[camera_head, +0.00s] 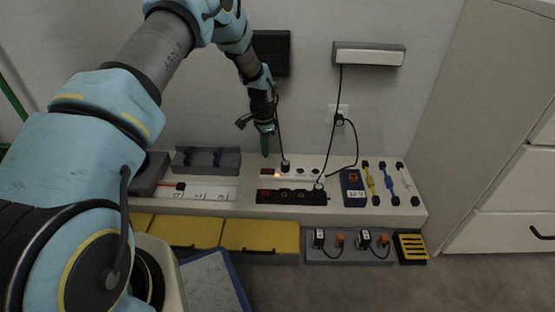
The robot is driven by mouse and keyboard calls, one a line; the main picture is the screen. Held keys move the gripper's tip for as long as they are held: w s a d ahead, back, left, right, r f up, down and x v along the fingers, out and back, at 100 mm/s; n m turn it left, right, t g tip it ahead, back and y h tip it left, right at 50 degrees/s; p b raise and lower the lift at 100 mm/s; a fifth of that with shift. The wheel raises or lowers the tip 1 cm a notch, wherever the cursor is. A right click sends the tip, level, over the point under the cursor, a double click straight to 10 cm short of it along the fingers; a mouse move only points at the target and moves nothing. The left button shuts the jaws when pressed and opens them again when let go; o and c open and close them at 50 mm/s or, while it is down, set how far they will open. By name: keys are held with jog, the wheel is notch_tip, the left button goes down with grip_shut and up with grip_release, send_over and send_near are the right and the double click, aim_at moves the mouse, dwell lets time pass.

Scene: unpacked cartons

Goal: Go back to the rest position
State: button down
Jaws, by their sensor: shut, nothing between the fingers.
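My arm reaches from the left side of the head view up and across to the middle, then down toward the shelf. My gripper (265,145) points down above the back of the shelf, with its fingers together and nothing between them. It is just left of a white power strip (312,172) with a lit orange switch and a black plug (285,168) in it. A black power strip (290,197) lies in front. The fingertips look close to the shelf's back part; the exact gap is hard to tell.
A pale shelf (408,212) runs along the wall. It carries a grey holder (207,160), a blue meter-like device (352,188) and coloured rods (390,182). A wall lamp (368,54) with hanging cords is at right. Yellow drawers (260,236) sit below. A white cabinet (490,130) stands right.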

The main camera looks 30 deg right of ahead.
jog(key=s+a+r+n+p, duration=0.1)
jog(key=a+r+n+p, duration=0.2)
jog(key=a+r+n, duration=1.15)
jog(key=s+a+r+n+t+p, duration=0.1)
jog(key=s+a+r+p, duration=0.1)
jog(key=s+a+r, duration=0.75)
jog(key=s+a+r+n+t+p, duration=0.1)
jog(key=s+a+r+p, duration=0.1)
jog(key=s+a+r, duration=0.75)
jog(key=w+a+r+p, duration=0.1)
jog(key=r+p, duration=1.7)
jog(key=w+a+r+p, duration=0.2)
jog(key=r+p, duration=1.7)
jog(key=shift+w, duration=0.15)
